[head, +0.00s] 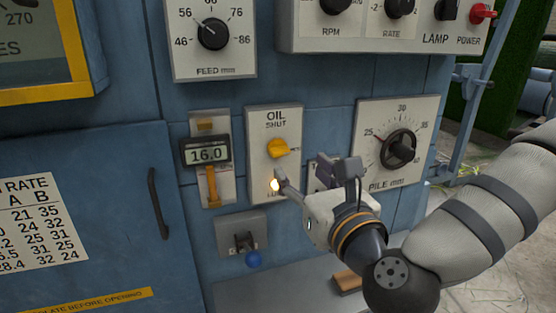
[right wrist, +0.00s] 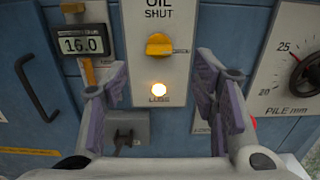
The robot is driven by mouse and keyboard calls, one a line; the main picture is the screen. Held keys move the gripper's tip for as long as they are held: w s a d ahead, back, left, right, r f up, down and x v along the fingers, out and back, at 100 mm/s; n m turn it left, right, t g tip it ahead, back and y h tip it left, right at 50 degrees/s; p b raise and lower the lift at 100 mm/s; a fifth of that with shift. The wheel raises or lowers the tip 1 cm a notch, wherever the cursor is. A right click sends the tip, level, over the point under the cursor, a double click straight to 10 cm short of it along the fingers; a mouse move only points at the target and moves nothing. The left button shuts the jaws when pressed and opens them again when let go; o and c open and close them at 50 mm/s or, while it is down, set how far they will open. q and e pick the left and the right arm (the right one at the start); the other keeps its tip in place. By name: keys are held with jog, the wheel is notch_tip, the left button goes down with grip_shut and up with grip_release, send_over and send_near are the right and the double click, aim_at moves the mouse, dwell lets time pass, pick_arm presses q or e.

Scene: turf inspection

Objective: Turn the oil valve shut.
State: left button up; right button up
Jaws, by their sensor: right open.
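The oil valve is a yellow knob (head: 278,148) on a pale plate under the words OIL and SHUT. It also shows in the right wrist view (right wrist: 160,45). Its pointer points to the right, away from the SHUT mark above it. My right gripper (head: 318,176) is in front of the plate, below and to the right of the knob in the head view. In the right wrist view its two fingers (right wrist: 160,72) stand wide apart and empty, with the knob beyond them, above and between the tips. My left gripper is not in view.
A lit lamp (right wrist: 158,89) marked LUBE is below the knob. A gauge reading 16.0 (head: 206,152) is to the left and the PILE dial (head: 398,149) to the right. Control boxes jut out above.

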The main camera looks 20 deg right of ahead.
aim_at(282, 151)
jog(key=w, duration=1)
jog(key=shift+a+f+p, duration=0.2)
jog(key=shift+p, duration=0.15)
jog(key=c, duration=1.2)
